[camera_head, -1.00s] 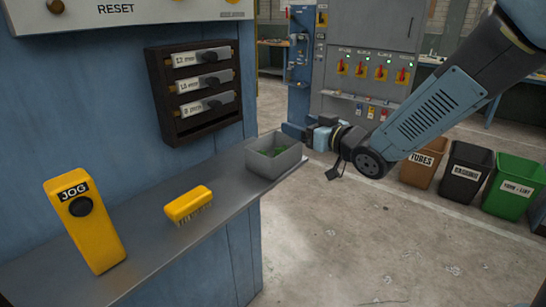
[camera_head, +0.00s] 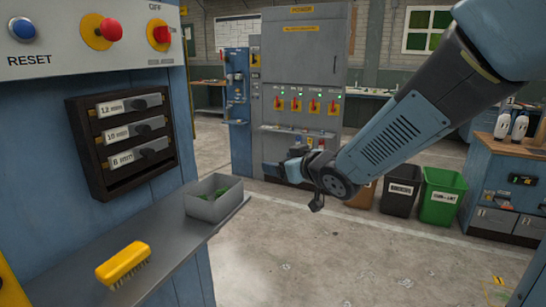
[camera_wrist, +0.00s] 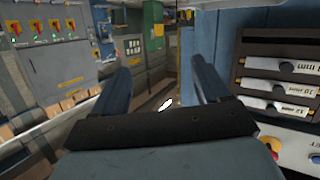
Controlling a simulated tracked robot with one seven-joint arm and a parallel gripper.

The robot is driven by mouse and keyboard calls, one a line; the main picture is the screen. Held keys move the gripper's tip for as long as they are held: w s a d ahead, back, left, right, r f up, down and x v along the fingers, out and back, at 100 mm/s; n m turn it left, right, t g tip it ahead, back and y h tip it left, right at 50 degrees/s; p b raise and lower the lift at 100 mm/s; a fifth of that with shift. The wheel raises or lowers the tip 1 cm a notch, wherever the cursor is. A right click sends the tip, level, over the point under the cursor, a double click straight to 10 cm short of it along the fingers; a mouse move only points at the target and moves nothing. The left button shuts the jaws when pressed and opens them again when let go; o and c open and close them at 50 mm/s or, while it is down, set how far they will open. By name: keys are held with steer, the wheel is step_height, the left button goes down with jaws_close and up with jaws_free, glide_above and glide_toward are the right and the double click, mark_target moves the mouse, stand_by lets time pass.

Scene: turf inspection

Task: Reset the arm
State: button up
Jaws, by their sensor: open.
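My gripper (camera_wrist: 160,66) shows in the wrist view with its two dark fingers spread wide apart and nothing between them. In the head view my arm reaches in from the upper right. It is bent, and its far end is over the open floor in front of the grey cabinet; the fingers cannot be made out clearly there. The gripper appears to touch nothing.
A grey shelf (camera_head: 165,255) holds a yellow brush (camera_head: 123,262) and a grey bin (camera_head: 214,202) with green bits. Above are a rack (camera_head: 125,140) of labelled bars and a RESET button (camera_head: 22,29). A switch cabinet (camera_head: 305,75) and labelled bins, including a green one (camera_head: 440,195), stand behind. Floor is clear.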

steer(key=s+d+r+m+g+h, duration=0.1)
steer(key=s+d+m+h, duration=0.25)
steer(key=d, duration=0.55)
steer(key=s+d+r+m+g+h, duration=0.1)
steer(key=s+d+m+h, duration=0.15)
steer(key=d+h, duration=0.45)
steer(key=s+d+m+g, duration=0.1)
steer(key=s+d, duration=0.3)
steer(key=s, duration=0.4)
steer(key=s+d+m+g+y, duration=0.1)
steer(key=s+d+g, duration=0.2)
steer(key=s, duration=0.5)
steer(key=shift+d+m, duration=0.4)
steer(key=shift+d, duration=0.1)
steer(key=shift+f+y, duration=0.1)
steer(key=shift+y, duration=0.15)
